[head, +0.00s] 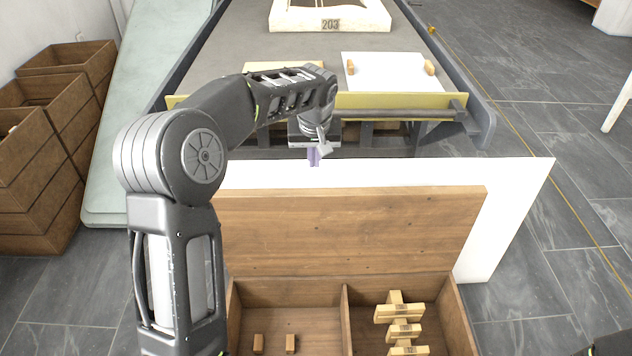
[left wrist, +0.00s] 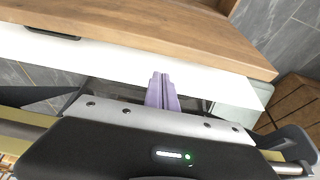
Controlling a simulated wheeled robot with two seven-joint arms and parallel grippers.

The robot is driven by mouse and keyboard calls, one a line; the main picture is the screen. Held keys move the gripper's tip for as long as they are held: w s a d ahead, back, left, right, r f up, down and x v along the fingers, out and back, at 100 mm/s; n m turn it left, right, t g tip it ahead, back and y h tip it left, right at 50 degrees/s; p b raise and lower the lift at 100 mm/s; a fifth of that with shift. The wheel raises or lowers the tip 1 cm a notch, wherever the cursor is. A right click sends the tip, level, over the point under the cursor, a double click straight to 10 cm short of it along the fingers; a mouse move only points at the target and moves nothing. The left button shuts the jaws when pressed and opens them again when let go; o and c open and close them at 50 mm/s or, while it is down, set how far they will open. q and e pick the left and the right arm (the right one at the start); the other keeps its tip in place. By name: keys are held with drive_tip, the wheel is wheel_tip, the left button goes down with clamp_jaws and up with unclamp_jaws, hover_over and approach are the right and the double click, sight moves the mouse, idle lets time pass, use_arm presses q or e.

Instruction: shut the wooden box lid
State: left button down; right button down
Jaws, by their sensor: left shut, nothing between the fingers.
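The wooden box (head: 460,315) is at the bottom of the head view, its inside open to me. Its lid (head: 350,230) stands raised along the far side; the left wrist view shows brown wood of it at the top (left wrist: 150,25). My left gripper (head: 314,160) is beyond the lid's upper edge, with its purple fingers together and empty. The fingers also show in the left wrist view (left wrist: 160,90), pointing toward the lid with a white strip between. I cannot tell any contact with the lid. My right gripper is not in view.
The box has two compartments, with small wooden blocks (head: 290,343) at left and several stacked wooden pieces (head: 404,330) at right. A white surface (head: 515,190) extends behind the lid. Beyond stands a grey press bed (head: 235,50) with a yellowish bar (head: 400,100). Wooden crates (head: 40,180) stand at left.

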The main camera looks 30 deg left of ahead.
use_arm(q)
drive_tip(key=shift+f, duration=0.2)
drive_tip(key=b+x, duration=0.2)
drive_tip(key=x, duration=0.7)
drive_tip(key=shift+w+f, duration=0.1)
drive_tip(key=shift+f, duration=0.3)
